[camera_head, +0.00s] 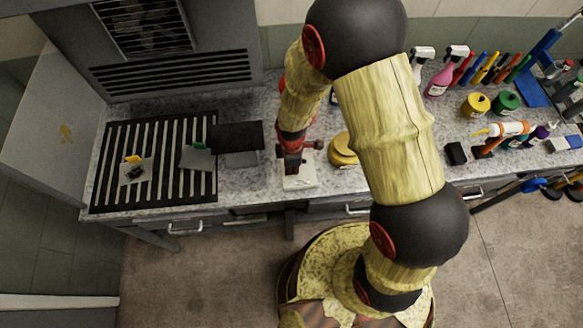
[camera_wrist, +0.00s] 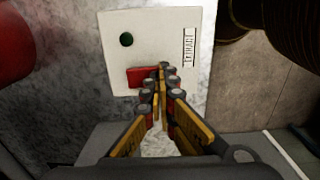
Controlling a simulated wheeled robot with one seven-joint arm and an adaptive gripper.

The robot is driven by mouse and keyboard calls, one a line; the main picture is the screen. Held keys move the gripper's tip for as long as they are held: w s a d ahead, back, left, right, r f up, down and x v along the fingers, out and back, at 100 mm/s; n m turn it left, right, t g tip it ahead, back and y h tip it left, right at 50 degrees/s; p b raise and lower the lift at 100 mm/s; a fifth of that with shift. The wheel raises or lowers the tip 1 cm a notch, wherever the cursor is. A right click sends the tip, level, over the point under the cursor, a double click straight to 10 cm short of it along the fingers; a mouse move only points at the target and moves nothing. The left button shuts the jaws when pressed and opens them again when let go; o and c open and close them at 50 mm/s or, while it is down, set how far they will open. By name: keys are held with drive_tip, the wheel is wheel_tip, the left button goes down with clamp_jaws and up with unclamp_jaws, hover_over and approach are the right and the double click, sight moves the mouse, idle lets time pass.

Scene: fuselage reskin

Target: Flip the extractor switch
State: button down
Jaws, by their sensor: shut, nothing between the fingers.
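The extractor switch is a red rocker (camera_wrist: 140,76) on a white plate (camera_wrist: 150,30) in the wrist view. A round green button or lamp (camera_wrist: 126,40) and a printed label (camera_wrist: 188,47) are on the same plate. My gripper (camera_wrist: 163,72) is shut and empty. Its fingertips are at the right end of the red switch and cover part of it; I cannot tell whether they touch. In the head view the white switch box (camera_head: 300,182) is at the front of the worktop, with my gripper (camera_head: 292,168) right over it.
A slatted black grate (camera_head: 112,166) lies on the left, below a vented metal hood (camera_head: 175,75). A yellow round container (camera_head: 343,150) stands just right of the switch box. Spray bottles (camera_head: 437,80), jars and tools fill the right of the granite worktop (camera_head: 240,185).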

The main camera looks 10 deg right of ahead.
drive_tip(key=shift+w+r, duration=0.3)
drive_tip(key=shift+w, duration=0.4)
drive_tip(key=shift+r+p, duration=0.25)
drive_tip(key=shift+p, duration=0.05)
wheel_tip(320, 180, up, 13)
drive_tip(key=s+p, duration=0.1)
drive_tip(key=s, duration=0.1)
drive_tip(key=shift+r+p, duration=0.2)
drive_tip(key=shift+p, duration=0.2)
idle(0.4)
